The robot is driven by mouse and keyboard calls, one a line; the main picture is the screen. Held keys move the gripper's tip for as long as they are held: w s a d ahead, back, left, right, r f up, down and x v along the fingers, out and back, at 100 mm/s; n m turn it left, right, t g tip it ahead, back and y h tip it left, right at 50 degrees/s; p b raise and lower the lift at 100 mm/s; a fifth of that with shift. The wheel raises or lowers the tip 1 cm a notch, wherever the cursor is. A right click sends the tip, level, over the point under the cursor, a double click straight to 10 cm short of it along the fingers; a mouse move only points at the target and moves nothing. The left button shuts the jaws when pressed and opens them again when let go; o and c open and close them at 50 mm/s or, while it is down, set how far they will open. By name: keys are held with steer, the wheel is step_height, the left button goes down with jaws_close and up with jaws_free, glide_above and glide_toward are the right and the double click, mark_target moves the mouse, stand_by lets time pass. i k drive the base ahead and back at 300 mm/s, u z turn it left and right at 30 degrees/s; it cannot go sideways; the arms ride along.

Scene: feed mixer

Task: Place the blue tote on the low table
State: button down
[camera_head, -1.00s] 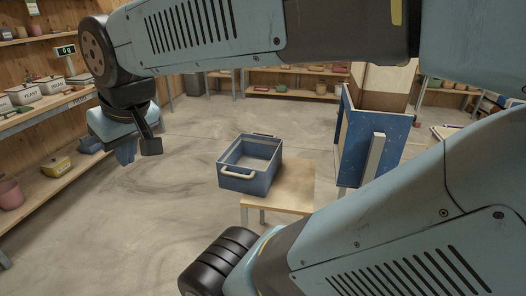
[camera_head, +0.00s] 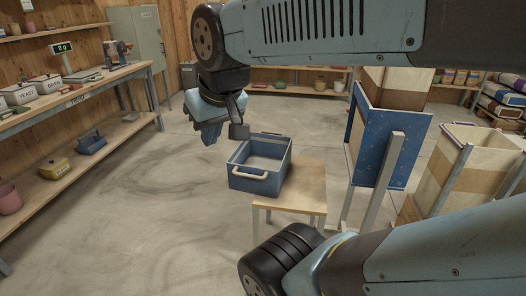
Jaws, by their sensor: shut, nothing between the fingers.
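The blue tote (camera_head: 256,178) is an open box with a pale handle on its near side. It stands upright on the left part of the low wooden table (camera_head: 303,190), its left side reaching to or past the table's left edge. My gripper (camera_head: 212,132) hangs above the floor, up and left of the tote in the picture. It is shut and empty, and looks apart from the tote. The tote looks empty, though part of its inside is hidden.
A blue-sided wooden hopper (camera_head: 388,140) stands right of the table, with another wooden bin (camera_head: 455,165) further right. A workbench (camera_head: 75,92) with containers and a scale runs along the left. The concrete floor (camera_head: 130,215) at left is clear.

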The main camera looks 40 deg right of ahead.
mark_target(294, 179)
steer(key=z, duration=0.1)
steer(key=i, duration=1)
steer(key=u, duration=0.1)
